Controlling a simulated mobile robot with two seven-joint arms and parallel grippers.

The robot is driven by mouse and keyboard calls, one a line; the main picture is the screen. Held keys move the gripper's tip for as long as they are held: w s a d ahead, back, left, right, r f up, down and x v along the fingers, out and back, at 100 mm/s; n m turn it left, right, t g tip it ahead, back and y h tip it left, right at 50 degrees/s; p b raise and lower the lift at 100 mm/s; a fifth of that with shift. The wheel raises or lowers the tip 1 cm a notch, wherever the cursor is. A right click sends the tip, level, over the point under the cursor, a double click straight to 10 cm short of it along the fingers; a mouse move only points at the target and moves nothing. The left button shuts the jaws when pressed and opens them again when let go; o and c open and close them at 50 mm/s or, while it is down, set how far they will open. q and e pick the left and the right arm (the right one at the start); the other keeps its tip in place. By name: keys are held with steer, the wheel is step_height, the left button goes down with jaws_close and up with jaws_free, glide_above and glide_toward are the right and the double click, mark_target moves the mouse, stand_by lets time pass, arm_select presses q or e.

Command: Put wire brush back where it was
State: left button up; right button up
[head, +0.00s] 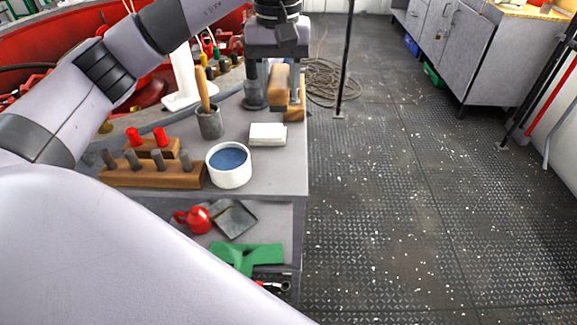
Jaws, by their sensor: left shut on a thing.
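My left gripper (275,98) points down over the far right end of the grey workbench (265,178). It is shut on a light wooden piece (279,78) that looks like the wire brush. The fingers partly hide this piece, and its bristles cannot be made out. Another wooden part (294,114) shows just below the fingers at the bench's right edge; I cannot tell whether it belongs to the same thing. My right gripper is not in view.
A grey cup with a wooden-handled tool (209,124), a white stack (267,134), a white bowl of blue stuff (229,166) and a wooden peg rack (152,173) stand on the bench. A red can (193,219) and green cloth (245,256) lie below. Floor at right is open.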

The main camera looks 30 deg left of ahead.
mark_target(281, 176)
arm_select(q)
step_height(281, 176, down, 20)
steer(key=shift+s+r, duration=0.1)
steer(key=shift+r, duration=0.1)
stand_by(0.4)
steer(key=shift+f, duration=0.25)
steer(key=o, duration=1)
steer(key=shift+r, duration=0.1)
